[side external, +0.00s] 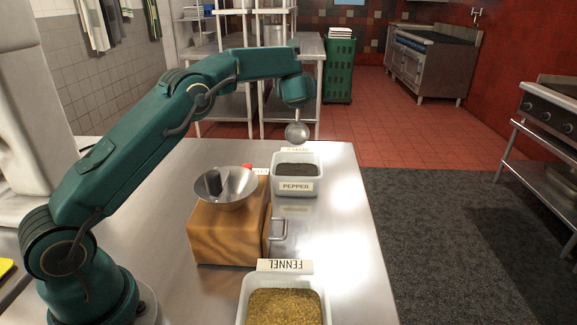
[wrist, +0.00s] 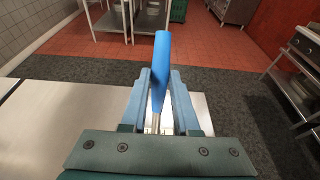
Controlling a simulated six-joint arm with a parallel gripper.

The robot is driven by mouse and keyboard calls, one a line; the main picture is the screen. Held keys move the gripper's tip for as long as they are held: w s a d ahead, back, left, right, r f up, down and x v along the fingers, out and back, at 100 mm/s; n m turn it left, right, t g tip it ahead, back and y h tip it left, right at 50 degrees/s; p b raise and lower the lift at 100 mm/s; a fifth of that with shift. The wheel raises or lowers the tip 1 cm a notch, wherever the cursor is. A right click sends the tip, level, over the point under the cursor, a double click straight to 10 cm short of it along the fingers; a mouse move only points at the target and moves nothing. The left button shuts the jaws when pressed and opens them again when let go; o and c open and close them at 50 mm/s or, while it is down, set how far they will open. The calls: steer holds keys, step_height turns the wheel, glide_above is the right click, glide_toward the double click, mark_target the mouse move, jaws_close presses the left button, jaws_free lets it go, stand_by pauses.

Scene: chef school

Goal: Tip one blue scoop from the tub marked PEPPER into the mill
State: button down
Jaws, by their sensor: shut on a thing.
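The tub marked PEPPER (side external: 309,187) stands on the steel table, with dark pepper (side external: 296,169) inside. My gripper (wrist: 160,75) is shut on the blue handle of the scoop (wrist: 162,48), which stands between the fingers in the wrist view. In the side view the scoop's round metal bowl (side external: 297,132) hangs below my gripper, apart from the tub and just above its far edge in the picture. I cannot tell whether the bowl holds anything.
A tub marked FENNEL (side external: 241,300) with yellowish grains stands in front of the mill. A small red thing (side external: 247,166) shows behind the funnel. The table (side external: 342,235) is bare to the right of the tubs, up to its edge.

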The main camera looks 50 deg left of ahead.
mark_target(298, 110)
steer(key=shift+f, duration=0.1)
steer(key=shift+f, duration=4.9)
steer(key=shift+s+d, duration=0.8)
steer(key=shift+d, duration=0.1)
steer(key=shift+s+r, duration=0.1)
steer(key=shift+r, duration=2.65)
steer(key=shift+w+a+r, duration=0.15)
steer(key=shift+r, duration=0.6)
steer(key=shift+w+a+r, duration=0.15)
steer(key=shift+w+r, duration=0.05)
steer(key=shift+r, duration=0.55)
steer(key=shift+w+a+r, duration=0.15)
steer(key=shift+r, duration=0.6)
steer(key=shift+r, duration=0.1)
